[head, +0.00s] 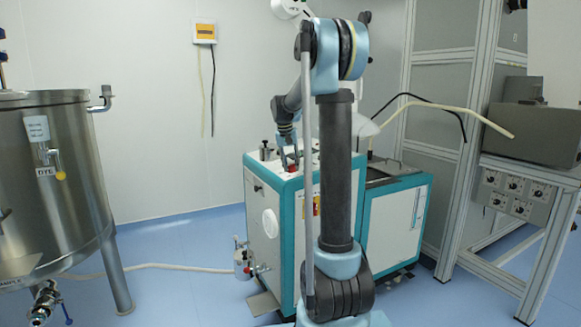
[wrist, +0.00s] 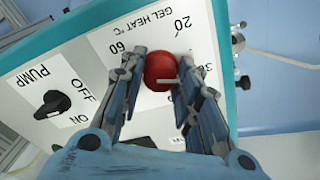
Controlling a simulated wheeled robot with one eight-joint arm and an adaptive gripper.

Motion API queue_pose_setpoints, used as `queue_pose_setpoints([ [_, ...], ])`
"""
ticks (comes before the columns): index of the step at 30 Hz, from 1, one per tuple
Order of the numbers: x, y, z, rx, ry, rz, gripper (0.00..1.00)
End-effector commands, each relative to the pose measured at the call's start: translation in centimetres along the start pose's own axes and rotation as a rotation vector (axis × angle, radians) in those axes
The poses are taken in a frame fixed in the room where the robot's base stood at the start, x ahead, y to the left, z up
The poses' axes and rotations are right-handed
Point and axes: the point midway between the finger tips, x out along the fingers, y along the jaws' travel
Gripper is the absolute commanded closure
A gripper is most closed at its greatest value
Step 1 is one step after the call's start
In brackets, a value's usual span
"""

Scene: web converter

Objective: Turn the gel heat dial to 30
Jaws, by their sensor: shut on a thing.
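The gel heat dial (wrist: 160,68) is a round red knob with a white pointer mark, on the machine's white top panel. In the wrist view its label reads GEL HEAT °C, with 60 to its left, 20 above it and a partly hidden number to its right. The pointer mark lies roughly sideways, towards the right finger; its exact setting is hard to read. My gripper (wrist: 162,85) has one finger on each side of the dial and is shut on it. In the head view my gripper (head: 289,158) is down at the machine's top, the dial mostly hidden.
A black pump knob (wrist: 52,103) marked ON and OFF sits left of the dial. A steel tank (head: 55,170) stands left of the white and teal machine (head: 275,225), and a metal frame (head: 470,150) stands right.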

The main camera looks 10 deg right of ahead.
Motion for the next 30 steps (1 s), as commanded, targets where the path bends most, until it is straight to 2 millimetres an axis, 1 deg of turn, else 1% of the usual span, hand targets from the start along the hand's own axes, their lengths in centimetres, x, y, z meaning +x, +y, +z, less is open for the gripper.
queue_pose_setpoints([
  [7,-0.02,-0.09,-0.04,0.059,0.001,0.004,0.94],
  [21,-0.02,-0.13,-0.03,0.068,0.000,0.004,0.94],
  [22,-0.02,-0.13,-0.03,0.068,0.000,0.004,0.63],
  [24,-0.02,-0.12,-0.02,0.068,0.000,0.004,0.49],
  [30,-0.01,-0.09,0.00,0.068,0.000,0.004,0.49],
])
